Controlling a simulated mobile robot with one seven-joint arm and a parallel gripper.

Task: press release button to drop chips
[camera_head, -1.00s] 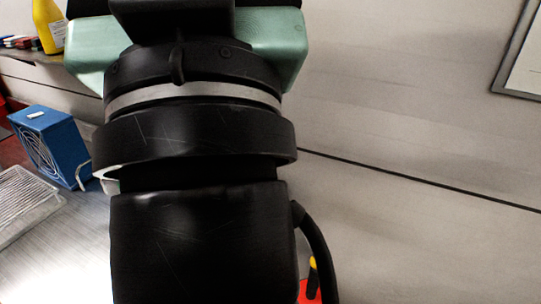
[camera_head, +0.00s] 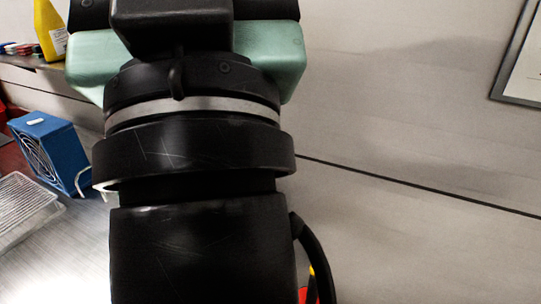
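The black end of my arm fills the middle of the view, with a light ring around it and a mint-green block behind its top. The block seems to be part of my gripper (camera_head: 272,58). Its fingers are hidden or above the frame, so I cannot see whether it is open or holds anything. A small red and yellow thing (camera_head: 306,294) shows at the bottom edge, mostly behind my arm's cable. I cannot tell whether it is the release button. No chips are recognizable.
A blue box with a fan grille (camera_head: 48,150) and a clear ribbed tray (camera_head: 22,206) stand on a metal surface (camera_head: 65,265) at left. A yellow bottle (camera_head: 47,32) stands on a shelf (camera_head: 45,72) at upper left. A pale wall (camera_head: 420,150) with a framed panel (camera_head: 522,75) fills the right.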

